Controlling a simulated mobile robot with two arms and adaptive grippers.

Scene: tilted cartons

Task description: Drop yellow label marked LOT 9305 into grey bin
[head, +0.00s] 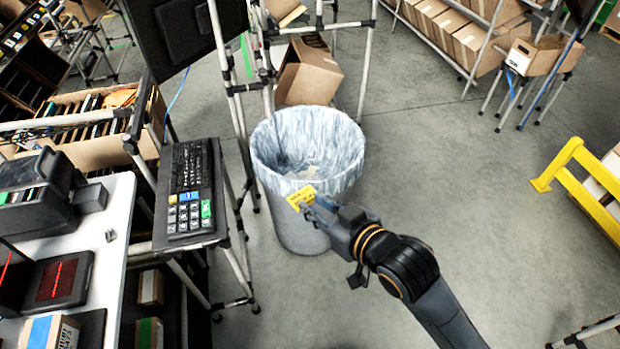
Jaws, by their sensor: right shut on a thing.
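The grey bin (302,236) stands on the floor near the middle of the head view. It has a pale, crinkled bag liner (335,135) and some scraps in the bottom. My right gripper (306,201) reaches in from the lower right and is shut on a yellow label (300,196). The label appears in front of the bin's near rim; its height above the rim is hard to judge. Its print is too small to read. My left gripper is not in view.
A keyboard stand (189,180) and a metal pole frame (232,95) stand close left of the bin. A tilted carton (308,75) lies behind it. A yellow barrier (570,165) stands at the right. The floor right of the bin is clear.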

